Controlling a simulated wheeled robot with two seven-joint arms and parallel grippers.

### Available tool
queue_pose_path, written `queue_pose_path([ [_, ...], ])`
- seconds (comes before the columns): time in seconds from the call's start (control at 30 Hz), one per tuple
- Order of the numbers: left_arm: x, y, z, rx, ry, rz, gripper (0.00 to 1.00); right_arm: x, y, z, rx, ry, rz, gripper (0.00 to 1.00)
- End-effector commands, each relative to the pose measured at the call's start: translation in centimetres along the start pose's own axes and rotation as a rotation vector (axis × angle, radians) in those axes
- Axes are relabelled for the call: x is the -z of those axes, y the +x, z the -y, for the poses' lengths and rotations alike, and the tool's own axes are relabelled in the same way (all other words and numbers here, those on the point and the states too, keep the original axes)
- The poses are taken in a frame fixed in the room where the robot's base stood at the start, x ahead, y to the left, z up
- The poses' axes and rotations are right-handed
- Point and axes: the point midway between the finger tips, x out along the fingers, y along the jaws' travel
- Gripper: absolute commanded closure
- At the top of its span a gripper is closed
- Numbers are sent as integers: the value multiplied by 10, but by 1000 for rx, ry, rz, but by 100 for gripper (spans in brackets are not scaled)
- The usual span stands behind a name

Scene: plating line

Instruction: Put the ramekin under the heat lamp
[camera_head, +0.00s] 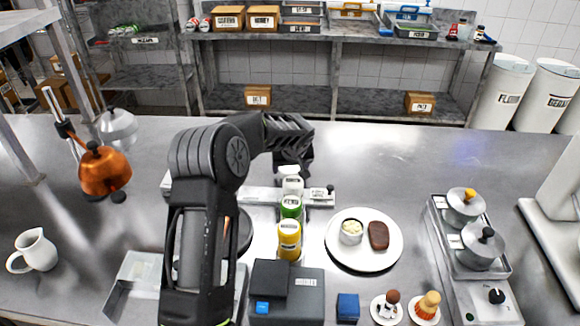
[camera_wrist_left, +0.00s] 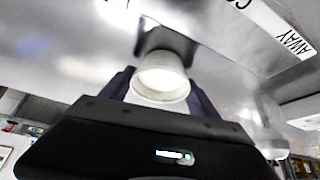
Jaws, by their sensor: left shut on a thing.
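A small pale ramekin (camera_head: 351,232) with creamy contents sits on the left part of a white plate (camera_head: 362,262), next to a brown piece of food (camera_head: 378,235). The orange heat lamp (camera_head: 104,171) hangs at the left, with a silver lamp (camera_head: 117,127) just behind it. My left gripper (camera_head: 290,167) is beyond the row of squeeze bottles, partly hidden by its own arm. In the left wrist view it is shut on a white, round-ended thing (camera_wrist_left: 160,86); I cannot tell whether this is a ramekin or a bottle. My right gripper is not in view.
White, green (camera_head: 291,206) and yellow (camera_head: 289,238) bottles stand in a row. A white jug (camera_head: 35,250) is at the far left. Silver lidded pots (camera_head: 483,246) stand in a tray at the right. The counter behind the plate is clear.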

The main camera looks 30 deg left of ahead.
Motion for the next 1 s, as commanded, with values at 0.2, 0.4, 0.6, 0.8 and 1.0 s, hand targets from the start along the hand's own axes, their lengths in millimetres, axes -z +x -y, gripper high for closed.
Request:
queue_pose_path([
  [0.2, -1, 2, 0, 0, 1, 0, 22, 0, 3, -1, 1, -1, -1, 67],
  [0.4, -1, 2, 0, 0, 1, 0, 8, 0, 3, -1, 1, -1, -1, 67],
  [0.6, -1, 2, 0, 0, 0, 0, 8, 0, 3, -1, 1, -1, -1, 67],
  [0.8, 1, -4, 0, -1, 0, -2, 8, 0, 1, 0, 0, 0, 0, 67],
  [1.0, 0, -34, -1, -3, 0, -4, 8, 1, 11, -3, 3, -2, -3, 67],
])
